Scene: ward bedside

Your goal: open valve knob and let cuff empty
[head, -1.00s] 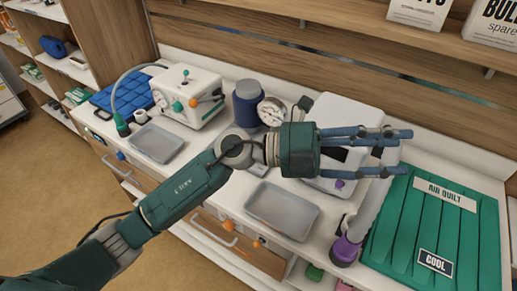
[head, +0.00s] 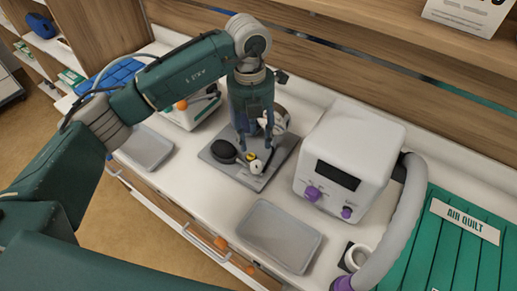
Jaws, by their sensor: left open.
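My left gripper (head: 256,147) points down over a grey base plate (head: 222,166), its fingers apart and close above the small fittings there. A black rubber bulb (head: 223,151) lies on the plate, left of the fingers. Just below the fingertips are a small yellow-brass part (head: 250,157), which looks like the valve knob, and a pale round fitting (head: 257,167). I cannot tell whether the fingers touch them. A round gauge (head: 281,120) shows partly behind the gripper. My right gripper is not in view.
A white box with a dark screen and purple knobs (head: 349,160) stands close on the right, with a grey hose (head: 399,220) beside it. A green quilt (head: 440,240) covers the far right.

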